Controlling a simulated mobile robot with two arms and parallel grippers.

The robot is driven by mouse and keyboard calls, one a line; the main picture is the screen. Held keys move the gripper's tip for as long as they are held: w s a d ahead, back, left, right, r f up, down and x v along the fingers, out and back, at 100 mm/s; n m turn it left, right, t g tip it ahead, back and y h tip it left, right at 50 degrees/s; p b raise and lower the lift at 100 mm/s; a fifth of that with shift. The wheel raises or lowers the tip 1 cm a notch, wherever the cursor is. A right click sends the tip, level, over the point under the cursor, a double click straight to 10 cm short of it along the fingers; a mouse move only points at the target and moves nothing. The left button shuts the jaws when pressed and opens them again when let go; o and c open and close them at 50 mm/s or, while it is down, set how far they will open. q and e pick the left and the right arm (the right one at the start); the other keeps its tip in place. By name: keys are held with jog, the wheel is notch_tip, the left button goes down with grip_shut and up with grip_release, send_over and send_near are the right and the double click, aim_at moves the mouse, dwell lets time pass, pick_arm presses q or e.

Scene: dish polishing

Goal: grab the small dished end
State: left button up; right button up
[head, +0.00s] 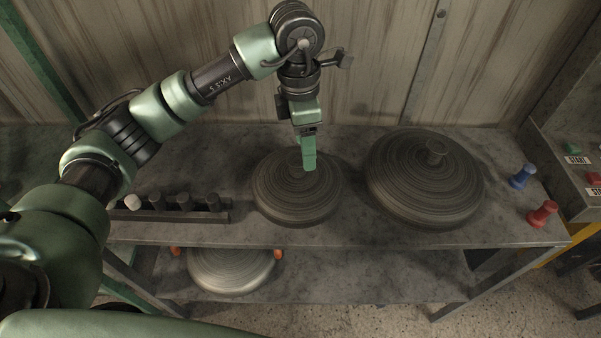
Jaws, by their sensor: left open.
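The small dished end (297,203) is a round, domed, dark grey metal piece with ring marks, lying on the upper shelf of the metal table. My left gripper (309,166) points down over its middle, with green fingers that hide the centre of the dome. The gripper is open; whether its fingers touch the piece or stand around a central knob cannot be seen. A larger dished end (410,190) of the same look lies to the right, with a short knob on top. My right gripper does not show.
A rack (170,215) with several short cylinders stands on the left of the table. Blue (521,177) and red (542,214) knobbed pieces stand at the right end. A paler dished end (230,271) lies on the lower shelf. A wall stands behind.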

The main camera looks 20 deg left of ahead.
aim_at(298, 159)
pick_arm(q)
jog(key=shift+w+a+r+y, duration=0.1)
jog(key=shift+a+y, duration=0.05)
jog(key=shift+a, duration=0.25)
jog(key=shift+w+a+r+y, duration=0.1)
jog(key=shift+a+y, duration=0.05)
jog(key=shift+a, duration=0.25)
jog(key=shift+a+f, duration=0.2)
jog(key=shift+f, duration=0.05)
jog(key=f+p, duration=0.1)
jog(key=f, duration=0.2)
jog(key=f+p, duration=0.2)
jog(key=f, duration=0.1)
jog(key=shift+w+d+f, duration=0.15)
jog(key=shift+w, duration=0.05)
jog(key=shift+f, duration=0.35)
grip_shut()
jog(key=shift+w+r, duration=0.1)
jog(key=shift+w, duration=0.05)
